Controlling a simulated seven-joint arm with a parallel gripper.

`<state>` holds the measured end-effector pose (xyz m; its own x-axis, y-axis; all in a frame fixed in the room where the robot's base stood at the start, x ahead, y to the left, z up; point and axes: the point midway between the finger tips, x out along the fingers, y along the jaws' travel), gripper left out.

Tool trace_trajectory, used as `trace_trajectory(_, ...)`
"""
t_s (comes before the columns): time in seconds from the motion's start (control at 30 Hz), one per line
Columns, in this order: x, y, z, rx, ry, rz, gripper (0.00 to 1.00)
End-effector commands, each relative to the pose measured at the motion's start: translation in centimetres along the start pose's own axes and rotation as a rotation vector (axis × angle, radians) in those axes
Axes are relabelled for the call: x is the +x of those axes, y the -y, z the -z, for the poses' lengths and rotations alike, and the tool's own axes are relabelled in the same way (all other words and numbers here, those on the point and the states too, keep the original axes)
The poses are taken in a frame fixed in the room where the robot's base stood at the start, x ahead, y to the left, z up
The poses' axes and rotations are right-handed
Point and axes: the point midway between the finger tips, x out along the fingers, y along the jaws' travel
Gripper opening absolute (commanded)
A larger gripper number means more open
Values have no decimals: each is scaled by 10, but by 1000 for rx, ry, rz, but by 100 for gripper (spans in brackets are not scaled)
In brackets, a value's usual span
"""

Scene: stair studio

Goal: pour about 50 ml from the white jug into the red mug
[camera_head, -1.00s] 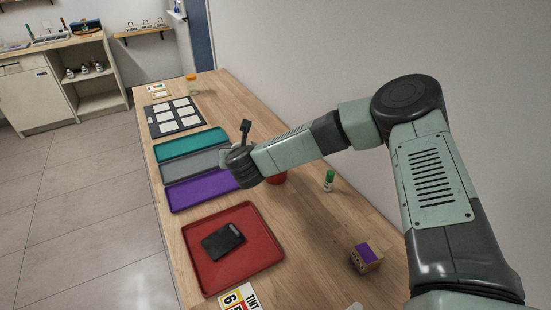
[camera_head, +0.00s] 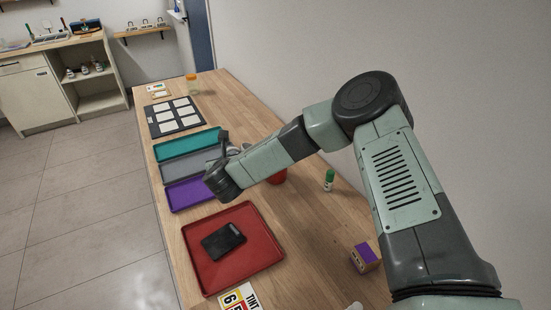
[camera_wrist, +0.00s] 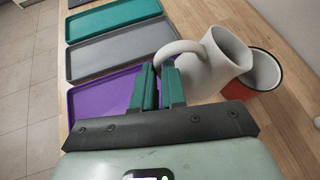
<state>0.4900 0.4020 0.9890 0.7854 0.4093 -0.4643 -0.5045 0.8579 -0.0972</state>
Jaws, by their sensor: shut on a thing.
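The white jug (camera_wrist: 208,72) is in the wrist view, just right of my gripper (camera_wrist: 159,72). The green fingers are shut on the jug's handle. The jug leans to the right, its open mouth towards the red mug (camera_wrist: 264,88). The mug stands behind and right of the jug and is partly hidden by it; its pale inside shows. I cannot see any liquid or stream. In the head view, the red mug (camera_head: 278,177) shows only partly beside my forearm. My wrist hides the fingers and most of the jug there.
Teal (camera_head: 190,142), grey (camera_head: 175,168) and purple (camera_head: 180,197) trays lie left of my wrist. A red tray (camera_head: 203,275) holds a dark flat object (camera_head: 223,241). A green-capped bottle (camera_head: 329,180) and a purple-topped box (camera_head: 365,257) stand to the right on the table.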

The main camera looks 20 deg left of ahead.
Motion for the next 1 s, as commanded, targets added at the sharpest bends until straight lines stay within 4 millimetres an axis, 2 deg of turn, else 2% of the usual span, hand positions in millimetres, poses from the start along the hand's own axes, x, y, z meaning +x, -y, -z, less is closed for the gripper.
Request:
trace_trajectory(0.27, 13, -22, 31, -149, 25, 82, 0)
trace_trajectory(0.5, 20, -38, 48, -332, 57, 190, 0)
trace_trajectory(0.7, 23, -44, 56, -418, 71, 239, 0)
trace_trajectory(1.0, 24, -44, 57, -438, 74, 252, 0)
